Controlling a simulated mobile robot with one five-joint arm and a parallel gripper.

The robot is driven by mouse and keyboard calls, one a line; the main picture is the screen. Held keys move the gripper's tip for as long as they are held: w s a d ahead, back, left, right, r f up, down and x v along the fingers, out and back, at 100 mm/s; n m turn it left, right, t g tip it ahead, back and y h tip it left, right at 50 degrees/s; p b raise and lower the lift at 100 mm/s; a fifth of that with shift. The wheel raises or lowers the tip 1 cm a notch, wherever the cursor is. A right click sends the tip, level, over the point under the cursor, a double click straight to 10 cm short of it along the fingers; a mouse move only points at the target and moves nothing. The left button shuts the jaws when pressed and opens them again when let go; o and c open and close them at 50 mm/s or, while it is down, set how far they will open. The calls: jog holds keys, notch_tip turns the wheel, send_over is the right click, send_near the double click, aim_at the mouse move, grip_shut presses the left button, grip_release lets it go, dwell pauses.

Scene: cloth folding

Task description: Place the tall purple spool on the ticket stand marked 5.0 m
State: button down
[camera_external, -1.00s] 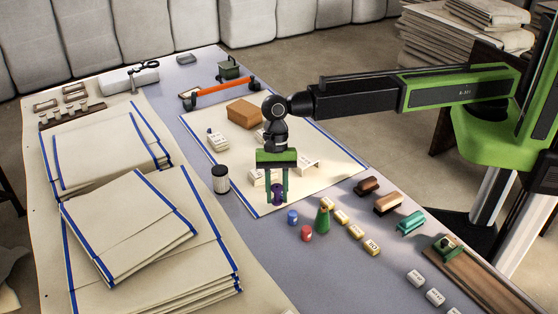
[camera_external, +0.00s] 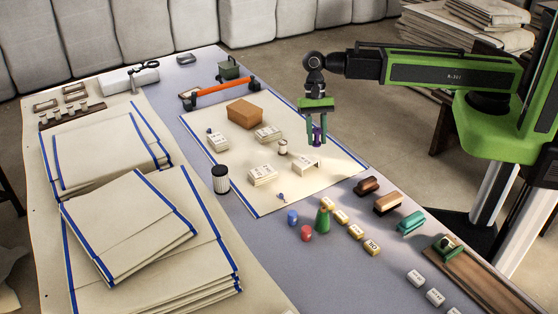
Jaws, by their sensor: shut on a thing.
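My gripper (camera_external: 317,131) is shut on the purple spool (camera_external: 317,138) and holds it upright in the air, over the right part of the cream sheet as seen in the picture. Several white ticket stands stand on the sheet: one at the back left (camera_external: 218,141), one in the middle back (camera_external: 268,134), one at the front left (camera_external: 262,175) and one at the right (camera_external: 305,164). Their markings are too small to read, so I cannot tell which is 5.0 m. The held spool appears above and behind the right stand.
A brown box (camera_external: 244,113) and a small pale spool (camera_external: 283,147) are on the blue-edged sheet (camera_external: 336,170). Blue (camera_external: 292,218), red (camera_external: 306,233) and green (camera_external: 322,220) spools stand in front of it. A dark cylinder with a white top (camera_external: 220,179) stands left. An orange-handled bar (camera_external: 222,91) lies behind.

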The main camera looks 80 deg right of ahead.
jog(key=d+r+m+p, duration=0.1)
jog(key=d+r+m, duration=0.15)
jog(key=d, duration=1.15)
jog(key=b, duration=0.7)
send_over(306, 163)
jog(key=d, duration=0.2)
jog(key=shift+t+y, duration=0.3)
jog(key=shift+t, duration=0.1)
jog(key=f, duration=0.7)
jog(key=shift+w+a+f, duration=0.15)
jog(key=shift+w+f, duration=0.05)
jog(key=shift+f, duration=0.2)
jog(key=shift+a, duration=0.15)
notch_tip(306, 163, down, 4)
jog(key=b, duration=0.4)
jog(key=shift+f, duration=0.15)
jog(key=shift+r, duration=0.25)
jog(key=shift+f, duration=0.2)
jog(key=c, duration=1.1)
grip_release()
